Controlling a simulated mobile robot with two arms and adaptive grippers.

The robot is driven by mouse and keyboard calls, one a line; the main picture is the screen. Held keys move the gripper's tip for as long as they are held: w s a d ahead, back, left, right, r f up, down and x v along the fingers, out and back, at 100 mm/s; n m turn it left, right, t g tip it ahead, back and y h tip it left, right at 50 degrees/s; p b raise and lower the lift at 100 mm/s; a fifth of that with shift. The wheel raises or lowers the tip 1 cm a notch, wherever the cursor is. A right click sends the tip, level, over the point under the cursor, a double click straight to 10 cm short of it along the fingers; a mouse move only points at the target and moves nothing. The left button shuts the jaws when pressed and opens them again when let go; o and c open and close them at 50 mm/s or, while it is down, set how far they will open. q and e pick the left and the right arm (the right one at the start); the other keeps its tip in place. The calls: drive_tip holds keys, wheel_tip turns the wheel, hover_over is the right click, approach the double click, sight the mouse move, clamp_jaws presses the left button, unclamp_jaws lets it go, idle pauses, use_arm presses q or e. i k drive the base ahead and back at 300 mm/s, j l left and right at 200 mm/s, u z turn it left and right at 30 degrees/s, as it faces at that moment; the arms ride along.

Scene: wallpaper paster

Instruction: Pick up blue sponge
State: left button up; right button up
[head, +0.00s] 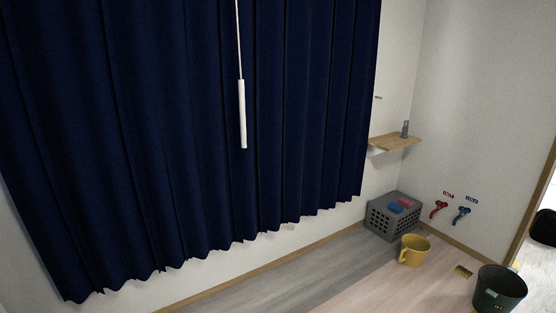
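A wooden shelf (395,142) juts out above the crate. Dark blue curtains (200,130) cover the left. Floor (300,285) is clear.

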sight(397, 208)
drive_tip(key=i+z, duration=0.25)
drive_tip(key=i, duration=0.25)
drive_tip(key=i+z, duration=0.3)
drive_tip(key=i, duration=0.25)
drive_tip(key=i+j+z, duration=0.25)
drive_tip(key=i, duration=0.25)
drive_tip(key=i+j+z, duration=0.3)
drive_tip(key=i, duration=0.2)
drive_tip(key=i+l+z, duration=0.25)
drive_tip(key=i+z, duration=0.15)
drive_tip(key=i, duration=0.6)
drive_tip(key=i+z, duration=0.35)
drive_tip(key=i, duration=0.6)
